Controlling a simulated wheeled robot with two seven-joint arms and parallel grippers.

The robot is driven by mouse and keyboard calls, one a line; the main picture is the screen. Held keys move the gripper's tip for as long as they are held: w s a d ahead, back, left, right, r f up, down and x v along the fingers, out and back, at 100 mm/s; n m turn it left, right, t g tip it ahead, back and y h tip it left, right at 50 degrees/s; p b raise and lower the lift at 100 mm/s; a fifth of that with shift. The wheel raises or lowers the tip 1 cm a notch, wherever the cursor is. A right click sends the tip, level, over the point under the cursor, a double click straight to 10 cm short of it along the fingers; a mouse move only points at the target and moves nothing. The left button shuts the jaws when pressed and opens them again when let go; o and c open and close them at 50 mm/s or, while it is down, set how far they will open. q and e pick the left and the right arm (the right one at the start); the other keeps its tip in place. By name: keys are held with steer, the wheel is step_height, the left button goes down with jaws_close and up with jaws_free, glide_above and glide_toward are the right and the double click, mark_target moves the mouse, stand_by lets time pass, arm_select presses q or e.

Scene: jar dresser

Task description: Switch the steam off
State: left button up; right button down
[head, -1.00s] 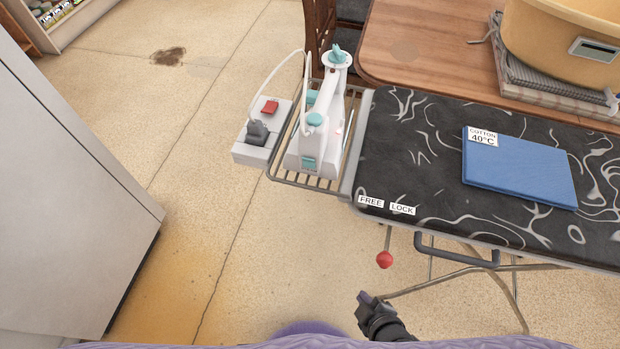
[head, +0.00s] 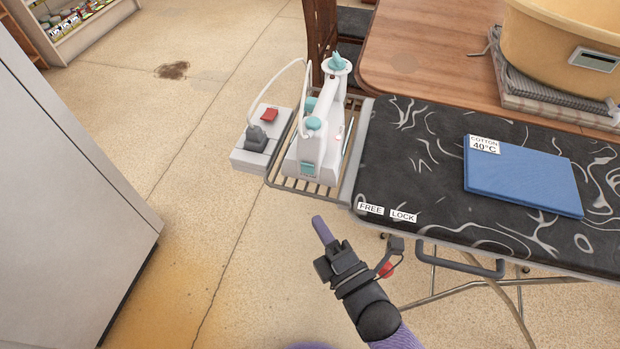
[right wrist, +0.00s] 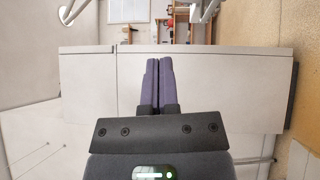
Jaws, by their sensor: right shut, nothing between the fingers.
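In the head view a white and teal steamer or iron (head: 318,135) stands on the wire rack at the left end of the ironing board. Beside it on the left is a grey box (head: 262,143) with a red rocker switch (head: 269,115) and a dark plug in it. My right gripper (head: 320,226) is in front of the rack, lower in the picture and apart from the steamer and box. Its purple fingers are together and empty; they also show closed in the right wrist view (right wrist: 158,85). My left gripper is not in view.
The dark patterned ironing board (head: 420,180) bears a folded blue cloth (head: 522,175) and FREE and LOCK labels. A red knob (head: 387,270) hangs under it, partly hidden by my right arm. A wooden table (head: 430,50) holds a yellow tub (head: 560,45). A grey cabinet (head: 70,190) stands left.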

mark_target(301, 165)
steer(key=w, duration=0.3)
steer(key=w+a+b, duration=0.1)
steer(key=w, duration=0.2)
steer(key=w+r+b, duration=0.1)
steer(key=w, duration=0.2)
steer(key=shift+w+a, duration=0.2)
steer(key=shift+a, duration=0.15)
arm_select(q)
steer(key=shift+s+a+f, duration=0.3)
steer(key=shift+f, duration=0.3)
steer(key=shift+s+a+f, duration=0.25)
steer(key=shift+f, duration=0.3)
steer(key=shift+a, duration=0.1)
